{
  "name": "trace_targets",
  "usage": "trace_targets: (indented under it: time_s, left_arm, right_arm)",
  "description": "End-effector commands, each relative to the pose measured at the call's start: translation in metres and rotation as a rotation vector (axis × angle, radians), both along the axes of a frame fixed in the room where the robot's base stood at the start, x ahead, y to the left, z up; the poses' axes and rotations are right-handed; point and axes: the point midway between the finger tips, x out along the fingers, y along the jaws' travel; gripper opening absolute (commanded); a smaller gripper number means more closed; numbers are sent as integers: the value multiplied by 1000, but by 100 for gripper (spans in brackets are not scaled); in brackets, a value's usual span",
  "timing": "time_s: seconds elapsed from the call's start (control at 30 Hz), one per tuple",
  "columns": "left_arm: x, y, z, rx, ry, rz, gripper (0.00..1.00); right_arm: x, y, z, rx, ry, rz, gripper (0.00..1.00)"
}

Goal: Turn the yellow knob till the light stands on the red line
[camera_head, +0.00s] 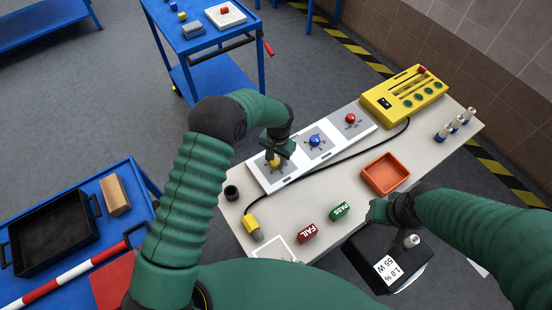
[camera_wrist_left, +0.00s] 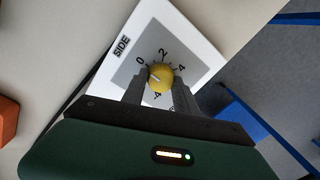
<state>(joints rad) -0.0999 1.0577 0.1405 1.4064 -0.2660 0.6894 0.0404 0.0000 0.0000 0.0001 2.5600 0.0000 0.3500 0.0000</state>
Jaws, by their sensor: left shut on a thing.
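The yellow knob (camera_head: 274,163) sits at the near end of a white panel (camera_head: 264,180) that also carries a blue knob (camera_head: 315,140) and a red knob (camera_head: 350,118). My left gripper (camera_head: 277,154) is over the yellow knob. In the left wrist view the yellow knob (camera_wrist_left: 160,78) stands between the two fingers of my left gripper (camera_wrist_left: 159,84), which is shut on it. Its pale mark points left, below the printed 0. My right gripper (camera_head: 380,211) is near a black box; its fingers are not clear. I cannot make out the light or the red line.
A yellow box (camera_head: 403,93) with slots and green buttons stands at the table's far end. An orange tray (camera_head: 386,174), a red FAIL block (camera_head: 307,232) and a green PASS block (camera_head: 340,211) lie nearer. A black cable (camera_head: 340,160) runs behind them. The black box (camera_head: 385,262) carries a label.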

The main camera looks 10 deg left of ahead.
Motion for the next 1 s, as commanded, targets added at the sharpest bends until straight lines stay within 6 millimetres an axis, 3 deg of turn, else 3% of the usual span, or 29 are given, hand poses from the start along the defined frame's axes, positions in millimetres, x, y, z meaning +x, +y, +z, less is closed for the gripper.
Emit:
trace_targets:
  time_s: [0.37,1.0]
  left_arm:
    - [-1,1,0,1,2,-112,0]
    - [-2,1,0,0,2,-683,0]
  right_arm:
    - [0,0,2,0,0,0,38]
    - [0,0,11,0,0,0,38]
